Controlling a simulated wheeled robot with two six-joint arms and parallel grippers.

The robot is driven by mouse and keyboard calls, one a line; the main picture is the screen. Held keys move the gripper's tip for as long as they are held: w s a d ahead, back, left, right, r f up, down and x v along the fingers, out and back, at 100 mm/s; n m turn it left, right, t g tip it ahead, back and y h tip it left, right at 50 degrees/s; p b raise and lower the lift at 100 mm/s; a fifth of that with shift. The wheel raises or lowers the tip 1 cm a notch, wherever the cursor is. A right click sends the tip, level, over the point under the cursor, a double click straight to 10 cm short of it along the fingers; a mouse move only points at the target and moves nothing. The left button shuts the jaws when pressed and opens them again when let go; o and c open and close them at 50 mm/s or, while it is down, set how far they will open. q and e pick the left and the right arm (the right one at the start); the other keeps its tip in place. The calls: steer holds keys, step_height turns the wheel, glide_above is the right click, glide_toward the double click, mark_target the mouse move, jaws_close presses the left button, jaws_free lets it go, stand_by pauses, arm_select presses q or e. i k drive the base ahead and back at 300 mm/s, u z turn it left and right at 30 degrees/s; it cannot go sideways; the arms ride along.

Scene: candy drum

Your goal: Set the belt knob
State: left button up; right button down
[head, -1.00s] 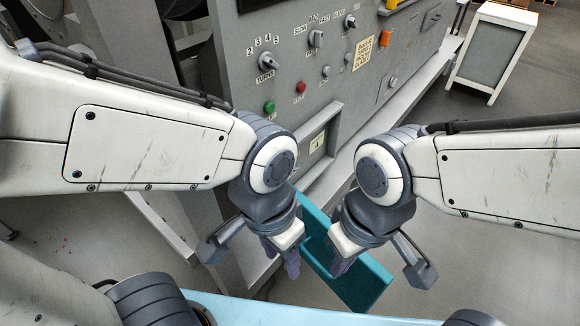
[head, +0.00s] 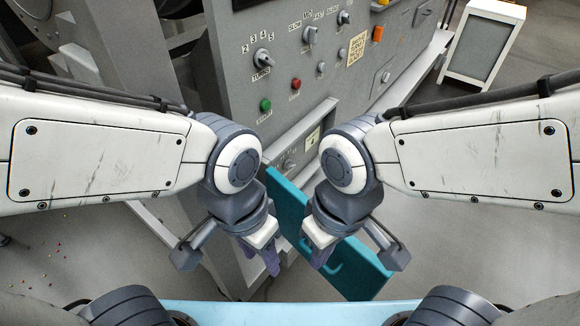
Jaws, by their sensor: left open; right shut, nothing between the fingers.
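A grey control panel (head: 280,90) stands ahead, with several dark knobs. One knob (head: 262,60) has numbers above it and the label TURNS. A second knob (head: 310,36) sits by the words SLOW and FAST, and a third (head: 343,18) is to its upper right. A small knob (head: 290,163) shows in a recess lower on the panel. I cannot read which one is the belt knob. My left gripper (head: 270,262) is open and empty, pointing down below the panel. My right gripper (head: 320,258) is shut and empty beside it. Neither touches a knob.
A teal flap (head: 352,275) hangs below the recess, behind my grippers. A green button (head: 265,105) and a red button (head: 296,84) sit on the panel. A white-framed stand (head: 482,45) is at the upper right. Floor at right is clear.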

mark_target(288, 165)
steer(key=z, duration=2.2)
steer(key=i, duration=2.65)
steer(key=u, duration=3.45)
